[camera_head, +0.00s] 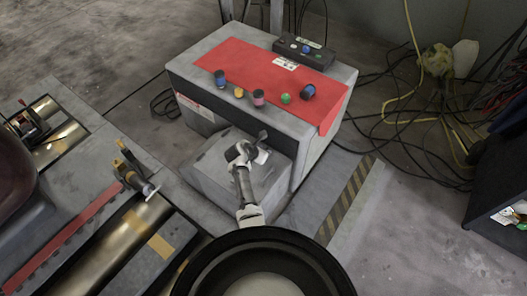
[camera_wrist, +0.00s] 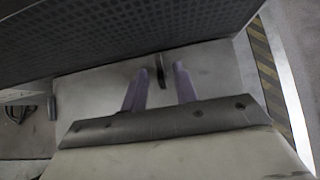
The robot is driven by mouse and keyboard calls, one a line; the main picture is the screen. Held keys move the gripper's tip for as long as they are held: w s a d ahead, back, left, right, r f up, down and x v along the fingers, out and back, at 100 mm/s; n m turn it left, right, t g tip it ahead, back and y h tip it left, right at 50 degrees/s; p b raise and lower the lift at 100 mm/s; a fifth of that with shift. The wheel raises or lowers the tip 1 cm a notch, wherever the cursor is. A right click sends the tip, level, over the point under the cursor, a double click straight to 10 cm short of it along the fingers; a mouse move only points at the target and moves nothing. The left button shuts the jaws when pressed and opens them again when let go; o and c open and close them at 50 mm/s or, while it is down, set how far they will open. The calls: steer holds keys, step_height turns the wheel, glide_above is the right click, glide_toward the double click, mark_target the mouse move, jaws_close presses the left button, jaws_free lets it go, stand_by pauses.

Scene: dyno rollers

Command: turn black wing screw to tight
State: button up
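A thin dark upright piece that looks like the black wing screw (camera_wrist: 161,68) shows in the wrist view, between and slightly beyond my gripper's fingers. My gripper (camera_wrist: 160,80) has its two purple fingers apart, with gaps visible on both sides of the dark piece. In the head view my gripper (camera_head: 243,151) is over the low grey housing at the front of the machine. A small dark piece (camera_head: 262,135) shows just past it there, but I cannot tell whether it is the same screw. The screw's base is partly hidden.
The grey machine (camera_head: 335,103) has a red top with coloured knobs and a black control box (camera_head: 304,51). Metal rollers (camera_head: 100,266) lie at the left. A dark perforated surface (camera_wrist: 110,30) is close above the fingers. Cables cover the floor at the right.

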steer(key=shift+w+d+f, duration=0.1)
steer(key=shift+w+f, duration=0.1)
jaws_close()
